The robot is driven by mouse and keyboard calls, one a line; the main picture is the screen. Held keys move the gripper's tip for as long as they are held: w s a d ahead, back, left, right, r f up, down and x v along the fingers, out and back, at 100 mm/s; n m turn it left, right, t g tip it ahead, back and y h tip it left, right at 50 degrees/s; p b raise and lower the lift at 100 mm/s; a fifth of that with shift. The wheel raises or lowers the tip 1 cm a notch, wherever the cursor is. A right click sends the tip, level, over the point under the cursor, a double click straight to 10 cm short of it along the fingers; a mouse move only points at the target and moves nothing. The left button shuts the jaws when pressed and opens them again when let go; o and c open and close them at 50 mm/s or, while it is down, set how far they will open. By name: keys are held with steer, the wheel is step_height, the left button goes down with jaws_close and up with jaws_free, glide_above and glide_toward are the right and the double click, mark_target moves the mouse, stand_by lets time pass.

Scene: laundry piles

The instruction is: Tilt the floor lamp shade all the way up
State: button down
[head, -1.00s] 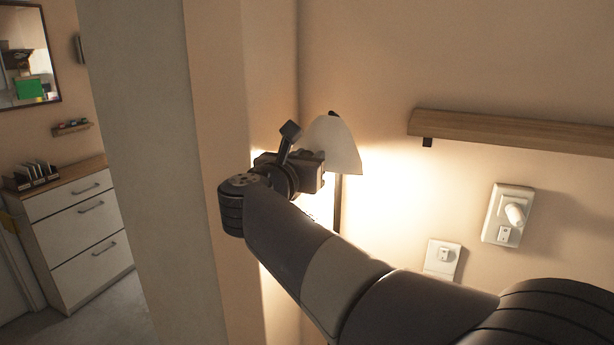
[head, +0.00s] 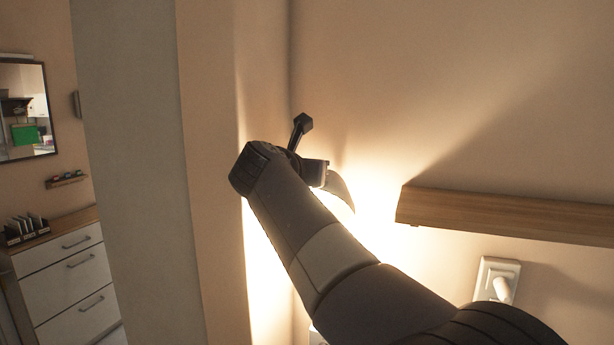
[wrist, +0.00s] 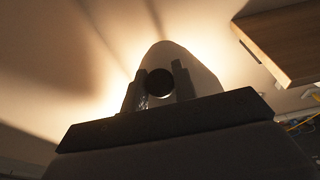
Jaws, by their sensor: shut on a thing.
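The floor lamp shade (head: 341,190) shows only in part in the head view, just right of my gripper (head: 322,172). My wrist and forearm hide the rest of it and the lamp's pole. In the wrist view the pale rounded shade (wrist: 178,55) stands straight ahead. My gripper (wrist: 160,82) has its two dark fingers up against the shade, one on each side of a dark round part (wrist: 160,83). The fingers are shut on the shade, though the exact contact is hard to see. The lamp is lit, and bright light falls on the wall around it.
A wooden wall shelf (head: 500,214) juts out to the right of the lamp; it is also at the upper right of the wrist view (wrist: 285,40). A wall corner stands close on the left. A white switch plate (head: 497,279) is below the shelf. A dresser (head: 70,270) stands far left.

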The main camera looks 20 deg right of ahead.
steer(key=shift+w+d+r, duration=0.15)
steer(key=shift+r, duration=0.15)
steer(key=c, duration=1.6)
jaws_free()
steer(key=o, duration=0.3)
steer(key=shift+w+d, duration=0.15)
steer(key=shift+w, duration=0.05)
steer(key=shift+o, duration=0.7)
steer(key=shift+s, duration=0.1)
steer(key=b+v, duration=0.2)
steer(key=v, duration=0.8)
steer(key=shift+s+a+r+b, duration=0.2)
steer(key=shift+s+a+b, duration=0.05)
steer(key=shift+a+b, duration=0.05)
